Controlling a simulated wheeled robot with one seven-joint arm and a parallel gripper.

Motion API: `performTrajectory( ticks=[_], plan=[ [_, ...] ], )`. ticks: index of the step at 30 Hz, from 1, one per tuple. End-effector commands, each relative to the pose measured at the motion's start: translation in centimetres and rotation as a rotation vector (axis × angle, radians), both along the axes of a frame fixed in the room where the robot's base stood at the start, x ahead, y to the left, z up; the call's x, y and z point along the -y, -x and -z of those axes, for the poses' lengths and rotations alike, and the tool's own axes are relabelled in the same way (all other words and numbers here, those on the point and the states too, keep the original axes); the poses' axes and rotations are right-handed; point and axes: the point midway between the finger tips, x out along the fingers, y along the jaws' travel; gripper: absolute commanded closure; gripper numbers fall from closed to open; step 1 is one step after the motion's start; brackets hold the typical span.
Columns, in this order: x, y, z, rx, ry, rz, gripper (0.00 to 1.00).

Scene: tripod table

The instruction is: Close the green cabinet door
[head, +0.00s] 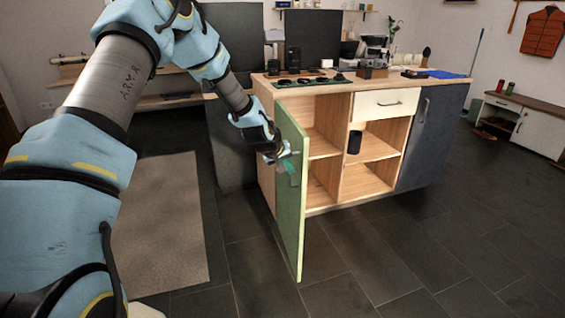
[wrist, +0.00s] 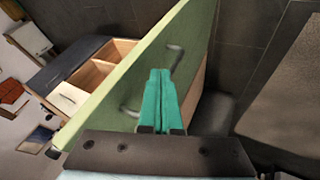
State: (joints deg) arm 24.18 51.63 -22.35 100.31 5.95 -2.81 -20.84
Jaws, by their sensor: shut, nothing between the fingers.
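The green cabinet door (head: 289,225) stands swung well out from the wooden cabinet (head: 312,104), its left-hand compartment open behind it. In the wrist view the door (wrist: 105,92) crosses the picture diagonally. A grey handle (wrist: 176,62) shows on its outer face, partly hidden behind the fingers. My gripper (head: 287,166) is at the outer, left side of the door, at its upper part. In the wrist view the teal fingers of my gripper (wrist: 160,85) are together and empty, close to the door face and handle. I cannot tell whether they touch the door.
Inside the cabinet a black cup (head: 354,142) stands on a shelf. A white drawer (head: 386,103) and a dark door (head: 427,125) are shut. Jars and a coffee machine (head: 373,52) stand on top. A beige rug (head: 160,222) lies left; the tiled floor in front is clear.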

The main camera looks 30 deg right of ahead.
Motion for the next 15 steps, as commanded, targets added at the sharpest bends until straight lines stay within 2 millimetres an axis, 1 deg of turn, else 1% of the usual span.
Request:
performTrajectory(
  ticks=[1,3,6,10,15],
  plan=[
    [0.5,-0.2,0.8,-0.001,-0.001,0.000,1.00],
    [1.0,-0.5,1.6,-0.001,-0.002,0.001,1.00],
    [1.6,-0.8,2.4,-0.001,0.000,0.000,1.00],
    [2.0,-1.1,3.0,0.000,-0.001,0.000,1.00],
    [2.1,-1.1,3.2,0.001,-0.001,-0.001,1.00]
  ],
)
